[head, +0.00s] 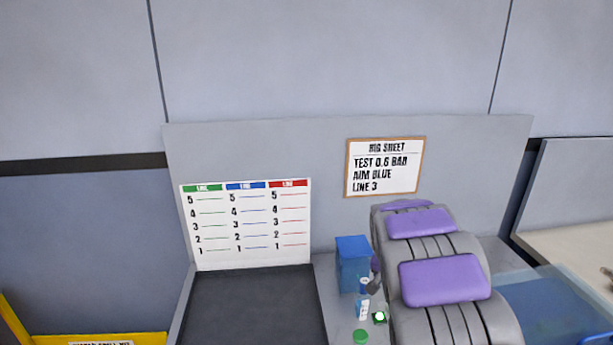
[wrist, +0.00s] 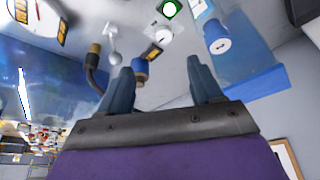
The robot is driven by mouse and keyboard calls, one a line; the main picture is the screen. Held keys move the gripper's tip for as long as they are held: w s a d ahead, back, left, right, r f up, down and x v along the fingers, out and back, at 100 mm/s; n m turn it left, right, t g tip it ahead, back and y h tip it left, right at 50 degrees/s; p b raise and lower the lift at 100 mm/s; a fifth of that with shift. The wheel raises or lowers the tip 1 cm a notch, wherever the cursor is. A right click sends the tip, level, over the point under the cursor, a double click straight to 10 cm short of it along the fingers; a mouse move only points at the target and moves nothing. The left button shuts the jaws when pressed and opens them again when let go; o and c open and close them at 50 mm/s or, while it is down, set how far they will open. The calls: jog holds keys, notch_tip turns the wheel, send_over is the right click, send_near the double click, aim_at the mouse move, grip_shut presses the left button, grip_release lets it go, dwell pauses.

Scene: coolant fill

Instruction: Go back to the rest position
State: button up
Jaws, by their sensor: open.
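My gripper (wrist: 160,68) shows in the wrist view with its two dark blue-grey fingers spread apart. I see nothing held between them. A small blue and tan fitting (wrist: 141,72) shows close to the left finger; I cannot tell whether they touch. My purple and grey arm covers the lower right of the head view, and my gripper's fingers are not visible there.
A blue box (head: 353,264) stands left of my arm, near a white bottle (head: 362,307), a green cap (head: 360,337) and a green-lit button (head: 379,318). A level chart (head: 247,224) and rig sheet (head: 384,167) are on the back panel. A dark hose (wrist: 92,66) hangs nearby.

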jog(key=s+a+r+n+g+y, duration=0.1)
jog(key=s+a, duration=0.3)
jog(key=s, duration=1)
jog(key=s+a+r+n+g, duration=0.2)
jog(key=s+a+n, duration=0.2)
jog(key=s, duration=1)
jog(key=s+a+r+n+g+y, duration=0.1)
jog(key=s+a, duration=0.5)
jog(key=s, duration=0.9)
jog(key=shift+r+n+g+y, duration=0.3)
jog(key=shift+r+n+g, duration=0.15)
jog(key=shift+n, duration=0.35)
jog(key=shift+w, duration=0.1)
